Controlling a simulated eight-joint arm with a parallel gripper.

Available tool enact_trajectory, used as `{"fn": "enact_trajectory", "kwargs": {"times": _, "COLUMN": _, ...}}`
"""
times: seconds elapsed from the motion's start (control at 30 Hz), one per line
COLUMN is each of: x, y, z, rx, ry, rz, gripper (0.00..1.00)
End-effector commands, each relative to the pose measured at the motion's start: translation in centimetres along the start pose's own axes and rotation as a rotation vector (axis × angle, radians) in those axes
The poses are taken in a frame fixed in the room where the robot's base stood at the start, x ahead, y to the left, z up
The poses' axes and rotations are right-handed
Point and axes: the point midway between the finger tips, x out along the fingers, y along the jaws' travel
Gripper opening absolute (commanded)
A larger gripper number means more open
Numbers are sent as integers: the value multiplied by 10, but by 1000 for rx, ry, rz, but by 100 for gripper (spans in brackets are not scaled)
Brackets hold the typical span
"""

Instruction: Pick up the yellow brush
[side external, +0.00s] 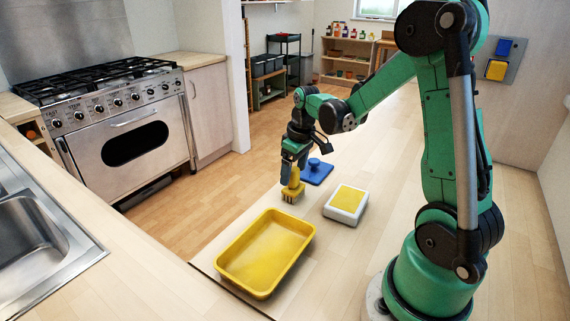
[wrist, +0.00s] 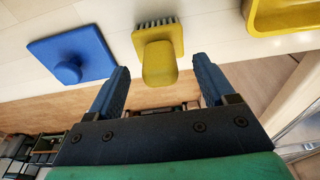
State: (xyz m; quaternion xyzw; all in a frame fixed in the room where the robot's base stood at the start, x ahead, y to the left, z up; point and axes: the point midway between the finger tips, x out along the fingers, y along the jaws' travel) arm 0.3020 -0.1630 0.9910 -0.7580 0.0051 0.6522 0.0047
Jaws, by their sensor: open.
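The yellow brush (side external: 293,187) stands on the wooden surface below my gripper (side external: 293,165) in the side view. In the wrist view, the brush (wrist: 159,55) shows its rounded handle towards the camera and dark bristles along its far edge. My gripper (wrist: 160,82) is open, with one blue-grey finger on each side of the handle end. The brush appears between or just beyond the fingertips. I cannot tell whether either finger touches it.
A blue square with a knob (side external: 316,170) lies behind the brush; it also shows at left in the wrist view (wrist: 90,55). A white block with a yellow top (side external: 358,204) is to the right. A yellow tray (side external: 304,232) is in front.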

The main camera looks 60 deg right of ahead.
Motion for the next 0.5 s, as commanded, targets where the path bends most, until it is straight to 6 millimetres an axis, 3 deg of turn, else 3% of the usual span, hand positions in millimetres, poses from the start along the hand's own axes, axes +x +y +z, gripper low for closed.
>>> {"fn": "enact_trajectory", "kwargs": {"times": 0.2, "x": 18, "y": 0, "z": 0, "rx": -1, "ry": 1, "rz": 1, "gripper": 76}}
{"fn": "enact_trajectory", "kwargs": {"times": 0.5, "x": 21, "y": 0, "z": 0, "rx": 0, "ry": 1, "rz": 1, "gripper": 76}}
